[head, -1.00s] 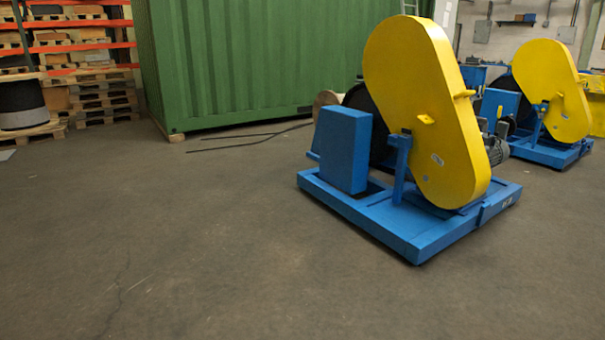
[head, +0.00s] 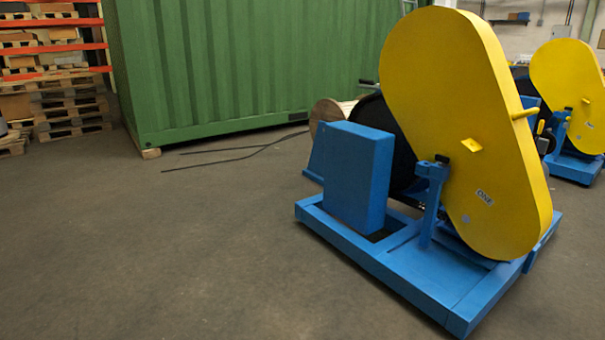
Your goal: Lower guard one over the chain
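Guard one (head: 440,110) is a large yellow rounded cover with a small "ONE" label. It stands tilted on the nearer blue machine frame (head: 400,268), at the right of the head view. A yellow handle (head: 525,113) sticks out from its right edge, and a small yellow tab (head: 471,146) sits on its face. A blue post (head: 432,195) with a dark top stands close to its left edge. The chain is not visible; the guard hides what lies behind it. Neither of my grippers is in view.
A blue box (head: 350,178) and a black drum (head: 392,140) sit on the same frame. A second machine with a yellow guard (head: 567,90) stands behind at right. A green container (head: 230,70), dark rods (head: 235,155) and pallets (head: 70,105) are at the back. The floor at left is clear.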

